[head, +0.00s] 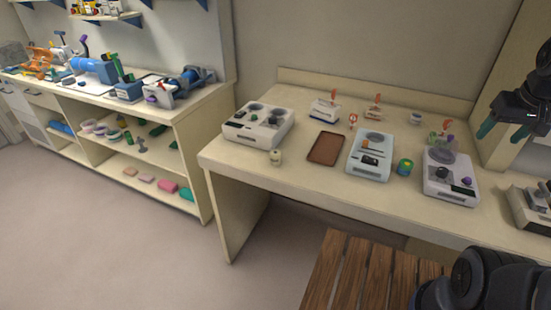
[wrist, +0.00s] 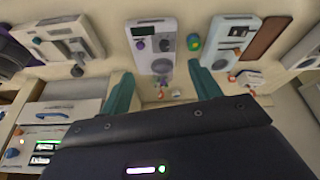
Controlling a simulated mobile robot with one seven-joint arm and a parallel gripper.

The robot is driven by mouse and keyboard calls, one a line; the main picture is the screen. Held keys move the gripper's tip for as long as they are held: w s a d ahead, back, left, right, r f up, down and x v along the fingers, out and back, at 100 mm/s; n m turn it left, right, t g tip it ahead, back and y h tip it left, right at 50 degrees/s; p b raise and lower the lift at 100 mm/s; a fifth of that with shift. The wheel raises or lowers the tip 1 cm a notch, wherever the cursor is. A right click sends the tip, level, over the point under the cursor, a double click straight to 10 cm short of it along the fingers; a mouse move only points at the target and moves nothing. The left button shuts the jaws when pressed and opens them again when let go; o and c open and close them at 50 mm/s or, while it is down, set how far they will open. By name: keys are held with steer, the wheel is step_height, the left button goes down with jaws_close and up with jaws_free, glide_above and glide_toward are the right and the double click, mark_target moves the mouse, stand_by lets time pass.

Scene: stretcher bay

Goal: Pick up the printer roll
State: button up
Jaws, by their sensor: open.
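No object is plainly marked as the printer roll. A small cream cylinder (head: 275,157) stands near the front edge of the bench, left of the brown tray. A small whitish round piece (head: 415,118) stands at the back of the bench; I cannot tell which of these is the roll. My gripper (head: 503,131) is open and empty, raised above the right end of the bench, apart from both. In the wrist view its teal fingers (wrist: 160,90) are spread, with small items at the back of the bench showing between them.
The bench (head: 238,163) also carries a brown tray (head: 326,147), a pale blue device (head: 369,157), white devices (head: 258,127) (head: 450,178) and a green-yellow cylinder (head: 404,167). A cluttered shelf unit (head: 190,120) stands left. A slatted wooden surface (head: 365,272) lies in front. Floor at left is clear.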

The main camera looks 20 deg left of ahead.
steer(key=w+a+f+n+g, duration=0.1)
steer(key=w+a+n, duration=0.35)
steer(key=a, duration=0.55)
steer(key=w+a+f+n+g, duration=0.1)
steer(key=w+a+n, duration=0.3)
steer(key=a, duration=0.5)
steer(key=w+a+f+n+g, duration=0.1)
steer(key=w+a+f+n, duration=0.15)
steer(key=w+a, duration=0.55)
steer(key=n+g, duration=0.1)
steer(key=n, duration=0.9)
glide_toward(276, 152)
steer(key=shift+w+f, duration=0.2)
steer(key=shift+w, duration=0.1)
steer(key=shift+s+a+f, duration=0.1)
steer(key=shift+f, duration=0.1)
step_height(276, 152, down, 11)
steer(key=shift+s+r, duration=0.15)
steer(key=shift+r, duration=0.05)
steer(key=shift+c, duration=0.4)
